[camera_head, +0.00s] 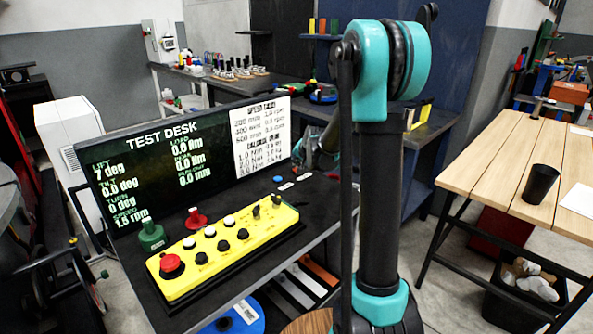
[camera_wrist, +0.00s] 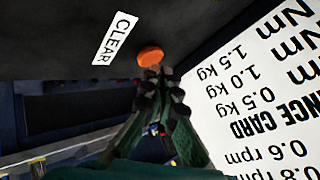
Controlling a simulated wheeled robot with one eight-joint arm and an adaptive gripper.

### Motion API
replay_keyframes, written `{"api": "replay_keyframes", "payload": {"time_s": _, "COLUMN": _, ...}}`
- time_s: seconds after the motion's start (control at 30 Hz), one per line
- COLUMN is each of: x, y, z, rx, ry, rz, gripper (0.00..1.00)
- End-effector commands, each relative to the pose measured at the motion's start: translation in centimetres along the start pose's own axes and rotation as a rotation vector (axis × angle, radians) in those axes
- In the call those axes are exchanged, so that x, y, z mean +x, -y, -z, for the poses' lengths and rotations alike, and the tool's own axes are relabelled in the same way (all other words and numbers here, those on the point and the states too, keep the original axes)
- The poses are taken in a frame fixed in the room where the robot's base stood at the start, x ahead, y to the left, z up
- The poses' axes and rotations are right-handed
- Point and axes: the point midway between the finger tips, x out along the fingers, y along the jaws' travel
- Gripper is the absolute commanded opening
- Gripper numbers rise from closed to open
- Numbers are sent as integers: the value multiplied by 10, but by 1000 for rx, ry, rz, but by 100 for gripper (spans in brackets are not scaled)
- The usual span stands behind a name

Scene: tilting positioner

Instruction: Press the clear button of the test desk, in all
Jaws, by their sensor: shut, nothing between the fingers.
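The orange clear button (camera_wrist: 150,56) shows in the wrist view on the dark desk top, beside a white label (camera_wrist: 116,38) reading CLEAR. My gripper (camera_wrist: 166,82) is shut and empty, its fingertips just below the button in that picture. Whether the tips touch the button or hover short of it, I cannot tell. In the head view my gripper (camera_head: 302,165) is over the right part of the test desk (camera_head: 312,215), partly behind my arm. I cannot make out the orange button in the head view.
A screen titled TEST DESK (camera_head: 160,165) stands at the back, with a white card (camera_head: 262,135) close to my gripper. A blue button (camera_head: 277,180) lies left of my gripper. A yellow control box (camera_head: 225,255) with a red knob is in front. A wooden table (camera_head: 505,150) stands right.

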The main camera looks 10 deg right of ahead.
Motion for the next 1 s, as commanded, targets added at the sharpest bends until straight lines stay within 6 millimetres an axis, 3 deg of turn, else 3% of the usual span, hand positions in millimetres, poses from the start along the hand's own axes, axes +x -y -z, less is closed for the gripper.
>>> {"api": "replay_keyframes", "payload": {"time_s": 0.47, "x": -6, "y": 4, "z": 4, "rx": 0, "ry": 0, "rz": 0, "gripper": 0}}
{"api": "replay_keyframes", "payload": {"time_s": 1.0, "x": -36, "y": 26, "z": 26, "rx": 0, "ry": 0, "rz": 0, "gripper": 0}}
